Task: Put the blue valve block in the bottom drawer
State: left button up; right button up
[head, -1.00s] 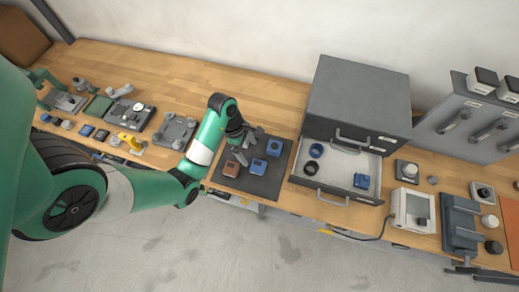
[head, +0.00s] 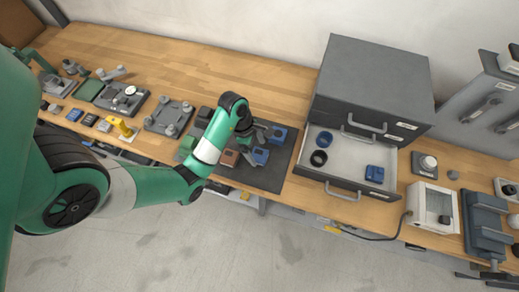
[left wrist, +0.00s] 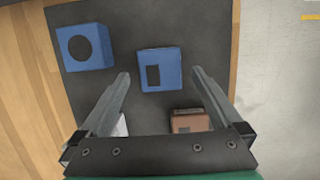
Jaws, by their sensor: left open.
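Two blue blocks lie on the dark mat (head: 268,178). One blue block with a rectangular dark recess (left wrist: 160,72) is nearer the front edge in the head view (head: 260,157). The other, with a round dark hole (left wrist: 86,47), lies farther back (head: 278,133). I cannot tell which is called the valve block. My left gripper (left wrist: 160,75) is open above the mat, with the recessed block showing between its fingertips; its fingers also show in the head view (head: 258,136). The bottom drawer (head: 342,192) of the grey cabinet is pulled out. My right gripper is not in view.
The drawer holds another blue block (head: 375,174) and two rings, one blue (head: 323,139) and one black (head: 318,158); its middle is free. A brown block (left wrist: 188,121) lies beside the left gripper's right finger. The upper drawer (head: 350,118) is shut.

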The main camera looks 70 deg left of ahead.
aim_at(259, 156)
pick_arm(q)
jog(key=x, duration=0.2)
jog(key=shift+f+b, duration=0.35)
jog(key=shift+b, duration=0.05)
jog(key=shift+r, duration=0.15)
grip_shut()
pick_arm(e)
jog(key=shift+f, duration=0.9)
pick_arm(q)
jog(key=shift+r, duration=0.15)
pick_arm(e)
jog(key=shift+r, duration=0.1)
